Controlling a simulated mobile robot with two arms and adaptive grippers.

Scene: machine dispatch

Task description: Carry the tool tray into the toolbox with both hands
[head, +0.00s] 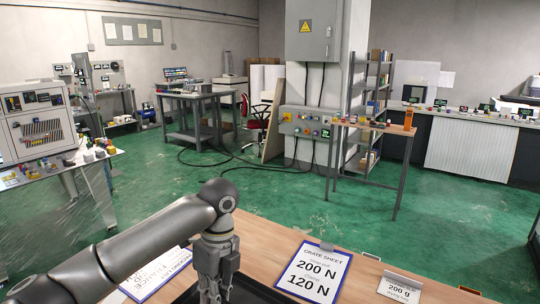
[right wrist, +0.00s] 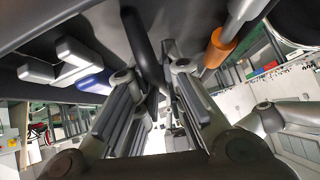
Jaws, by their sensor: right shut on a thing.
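In the right wrist view the tool tray (right wrist: 200,20) is a dark surface across the top. On it I see pale grey pieces (right wrist: 75,55), a blue piece (right wrist: 95,83) and an orange-collared tool (right wrist: 220,46). My right gripper (right wrist: 160,75) is shut on a dark bar of the tray. In the head view my left gripper (head: 213,285) points down at the bottom edge, over a dark thing with a raised rim (head: 262,289). I cannot tell whether that is the tray or the toolbox. The left fingertips are cut off, and my right gripper is outside the head view.
A wooden table (head: 370,268) lies in front of me. A crate sheet (head: 313,272) and a "200 g" card (head: 400,288) are on its right part; another sheet (head: 150,280) is partly behind my left arm. Green floor (head: 330,225) lies beyond.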

